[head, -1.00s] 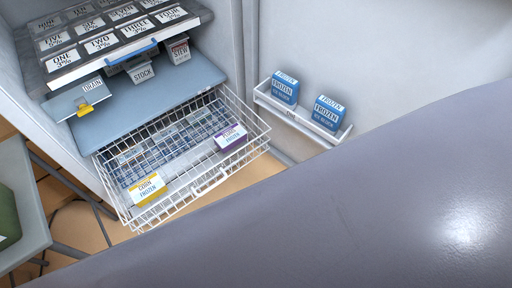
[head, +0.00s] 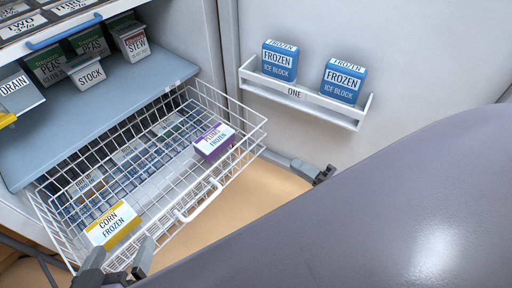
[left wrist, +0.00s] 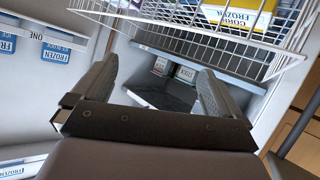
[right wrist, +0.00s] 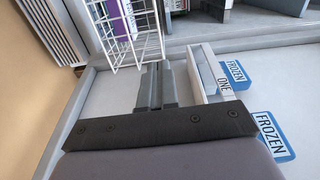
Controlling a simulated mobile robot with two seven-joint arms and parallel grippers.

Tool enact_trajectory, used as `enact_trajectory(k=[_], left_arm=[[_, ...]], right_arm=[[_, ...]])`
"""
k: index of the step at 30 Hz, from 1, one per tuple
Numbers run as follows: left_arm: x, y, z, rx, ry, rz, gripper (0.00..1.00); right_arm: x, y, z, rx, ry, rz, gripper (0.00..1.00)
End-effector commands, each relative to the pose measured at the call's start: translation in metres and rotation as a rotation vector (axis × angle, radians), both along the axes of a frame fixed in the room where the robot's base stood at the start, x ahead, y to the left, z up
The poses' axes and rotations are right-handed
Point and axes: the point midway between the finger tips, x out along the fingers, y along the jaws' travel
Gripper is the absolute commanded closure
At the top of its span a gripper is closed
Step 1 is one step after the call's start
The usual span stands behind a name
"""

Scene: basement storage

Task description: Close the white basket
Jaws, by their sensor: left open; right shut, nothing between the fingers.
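The white wire basket (head: 262,128) is pulled out from under a blue-grey shelf in the head view. It holds a yellow corn box (head: 113,224), a purple plums box (head: 214,141) and flat packs on its floor. A white handle (head: 198,200) is on its front. My left gripper (head: 120,262) is open and empty at the basket's front left corner; contact is unclear. The basket (left wrist: 200,30) also crosses the top of the left wrist view. My right gripper (head: 324,174) is shut and empty, to the right of the basket. In the right wrist view the basket (right wrist: 160,45) is beyond its fingers (right wrist: 156,85).
A white door rack (head: 300,101) marked ONE holds two blue ice blocks (head: 279,61) (head: 344,81), above my right gripper. The blue-grey shelf (head: 130,90) carries stock, peas and stew containers. A large grey surface hides the lower right of the head view.

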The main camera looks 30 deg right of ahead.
Motion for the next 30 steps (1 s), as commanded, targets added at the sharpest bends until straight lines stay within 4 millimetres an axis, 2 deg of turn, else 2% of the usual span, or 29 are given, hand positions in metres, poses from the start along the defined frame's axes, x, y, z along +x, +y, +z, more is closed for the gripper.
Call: enact_trajectory(k=[7, 21, 30], left_arm=[[0.001, -0.005, -0.004, -0.026, -0.001, -0.009, 0.00], [0.006, -0.026, -0.010, -0.157, 0.005, -0.051, 0.00], [0.008, -0.020, -0.010, -0.123, -0.050, -0.041, 0.00]], right_arm=[[0.016, 0.005, -0.002, 0.026, -0.003, 0.006, 1.00], [0.096, 0.034, -0.003, 0.023, -0.004, 0.005, 1.00], [0.127, 0.045, -0.003, 0.021, 0.000, 0.005, 1.00]])
